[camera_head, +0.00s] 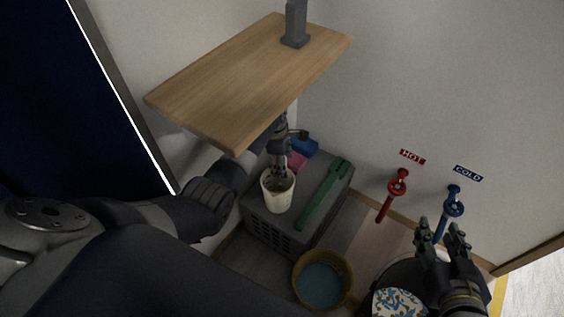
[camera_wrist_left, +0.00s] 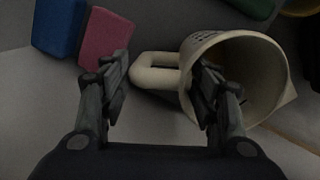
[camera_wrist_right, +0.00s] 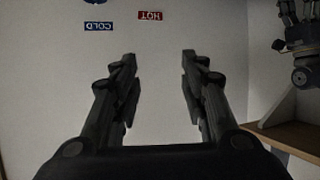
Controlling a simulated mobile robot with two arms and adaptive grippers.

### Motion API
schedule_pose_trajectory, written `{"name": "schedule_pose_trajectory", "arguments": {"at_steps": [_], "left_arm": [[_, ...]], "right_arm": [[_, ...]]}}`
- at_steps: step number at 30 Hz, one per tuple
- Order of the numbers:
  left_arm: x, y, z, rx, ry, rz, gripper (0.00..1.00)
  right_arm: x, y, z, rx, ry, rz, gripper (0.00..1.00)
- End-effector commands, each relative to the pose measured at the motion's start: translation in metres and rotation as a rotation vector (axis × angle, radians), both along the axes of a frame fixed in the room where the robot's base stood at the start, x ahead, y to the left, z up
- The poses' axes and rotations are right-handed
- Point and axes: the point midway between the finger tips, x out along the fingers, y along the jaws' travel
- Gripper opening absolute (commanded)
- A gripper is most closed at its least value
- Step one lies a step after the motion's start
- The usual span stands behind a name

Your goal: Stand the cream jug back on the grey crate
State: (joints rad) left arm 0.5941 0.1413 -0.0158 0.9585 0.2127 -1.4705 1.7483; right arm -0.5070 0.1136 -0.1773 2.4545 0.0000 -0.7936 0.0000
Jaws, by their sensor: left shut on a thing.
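The cream jug (camera_head: 277,192) is at the front left part of the grey crate (camera_head: 283,241), its mouth facing up. I cannot tell whether its base touches the crate top. In the left wrist view the jug (camera_wrist_left: 258,75) shows its open mouth and its handle between my fingers. My left gripper (camera_head: 281,168) is shut on the jug at the handle side; it also shows in the left wrist view (camera_wrist_left: 160,85). My right gripper (camera_head: 443,236) is open and empty near the cold tap, away from the crate; it shows in the right wrist view (camera_wrist_right: 158,75).
A green long-handled tool (camera_head: 322,196), a pink block (camera_head: 297,162) and a blue block (camera_head: 304,146) lie on the crate. A wooden shelf (camera_head: 245,85) overhangs its back left. A yellow-rimmed bucket (camera_head: 322,255) stands in front. Red (camera_head: 396,185) and blue (camera_head: 453,201) taps are on the wall.

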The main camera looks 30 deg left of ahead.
Motion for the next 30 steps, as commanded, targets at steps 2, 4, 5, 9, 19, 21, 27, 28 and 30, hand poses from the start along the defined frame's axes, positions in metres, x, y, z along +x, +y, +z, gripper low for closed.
{"name": "schedule_pose_trajectory", "arguments": {"at_steps": [2,4,5,9,19,21,27,28,30], "left_arm": [[0.0,0.0,0.001,0.0,-0.001,0.0,0.0],[0.0,0.0,0.001,0.0,-0.001,0.0,0.0],[0.0,0.0,0.001,0.0,-0.001,0.0,0.0],[0.0,0.0,-0.002,0.0,0.0,0.001,0.0],[0.0,0.0,-0.002,0.0,0.0,0.0,0.77],[0.0,0.0,-0.002,0.0,0.0,0.0,0.77],[0.0,0.0,0.004,0.0,0.0,0.0,0.77],[0.0,0.0,0.006,0.0,0.0,0.0,0.77],[-0.001,0.001,0.01,0.0,-0.001,0.0,0.77]], "right_arm": [[0.0,0.0,0.0,0.0,-0.001,0.0,0.4],[0.0,0.0,0.0,0.0,-0.001,0.0,0.4],[0.0,0.0,0.0,0.0,0.0,0.0,0.4],[0.0,0.0,0.001,0.001,-0.003,0.0,0.4],[0.0,0.0,0.0,0.001,-0.002,0.001,0.4],[0.0,0.0,0.0,0.001,-0.002,0.001,0.4],[-0.002,-0.001,-0.002,-0.005,0.022,-0.001,0.4],[-0.005,-0.003,-0.006,-0.011,0.045,-0.004,0.4],[-0.012,-0.006,-0.015,-0.023,0.096,-0.008,0.4]]}}
